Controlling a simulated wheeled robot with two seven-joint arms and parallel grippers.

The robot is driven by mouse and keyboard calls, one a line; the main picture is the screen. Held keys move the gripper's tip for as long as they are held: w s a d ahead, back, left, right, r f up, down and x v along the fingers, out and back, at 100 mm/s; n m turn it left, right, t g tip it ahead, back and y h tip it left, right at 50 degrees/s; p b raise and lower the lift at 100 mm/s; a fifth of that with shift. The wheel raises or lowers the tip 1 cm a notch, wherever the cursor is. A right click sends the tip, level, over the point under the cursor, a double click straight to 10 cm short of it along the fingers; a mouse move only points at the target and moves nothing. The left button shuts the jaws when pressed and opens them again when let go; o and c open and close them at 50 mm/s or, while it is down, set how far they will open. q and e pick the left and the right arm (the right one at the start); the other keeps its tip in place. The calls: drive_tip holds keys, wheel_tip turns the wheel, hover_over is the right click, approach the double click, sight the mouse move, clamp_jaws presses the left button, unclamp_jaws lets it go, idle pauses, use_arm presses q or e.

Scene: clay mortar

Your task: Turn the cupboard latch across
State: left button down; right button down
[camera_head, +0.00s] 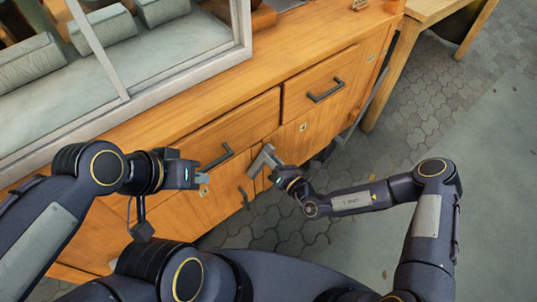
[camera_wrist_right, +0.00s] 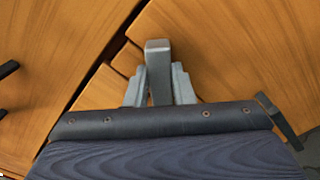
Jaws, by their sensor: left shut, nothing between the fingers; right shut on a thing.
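The cupboard latch (camera_wrist_right: 158,58) is a plain grey bar in the right wrist view, standing out between the two fingers beside the dark seam of the wooden doors. My right gripper (camera_wrist_right: 158,92) is shut on it. In the head view the right gripper (camera_head: 267,160) is at the cupboard front, below the drawers; the grey latch and grey fingers are hard to tell apart there. The fingers hide part of the latch and its mount. My left gripper (camera_head: 203,178) is shut and empty, in front of the cupboard to the left, apart from the latch.
The wooden cupboard (camera_head: 345,45) has drawers with dark handles (camera_head: 326,90), and a dark door handle (camera_head: 244,198) sits between my grippers. A framed glass case (camera_head: 190,66) stands on top. A wooden table (camera_head: 428,8) is at the right. The paved floor (camera_head: 400,130) there is free.

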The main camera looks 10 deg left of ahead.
drive_tip(key=shift+w+d+f+m, duration=0.1)
drive_tip(key=shift+f+m, duration=0.35)
drive_tip(key=shift+m, duration=1.15)
drive_tip(key=shift+w+d+f+m, duration=0.15)
drive_tip(key=shift+f+m, duration=0.25)
drive_tip(key=shift+m, duration=1.2)
drive_tip(key=shift+w+d+f+m, duration=0.1)
drive_tip(key=shift+f+m, duration=0.35)
drive_tip(key=shift+m, duration=1.15)
drive_tip(key=c, duration=1.2)
unclamp_jaws()
drive_tip(key=shift+c, duration=0.2)
drive_tip(key=shift+p, duration=0.3)
drive_tip(key=v, duration=0.7)
drive_tip(key=shift+s+d+p, duration=0.2)
drive_tip(key=shift+d+p, duration=0.1)
drive_tip(key=shift+p, duration=0.1)
drive_tip(key=shift+r, duration=0.1)
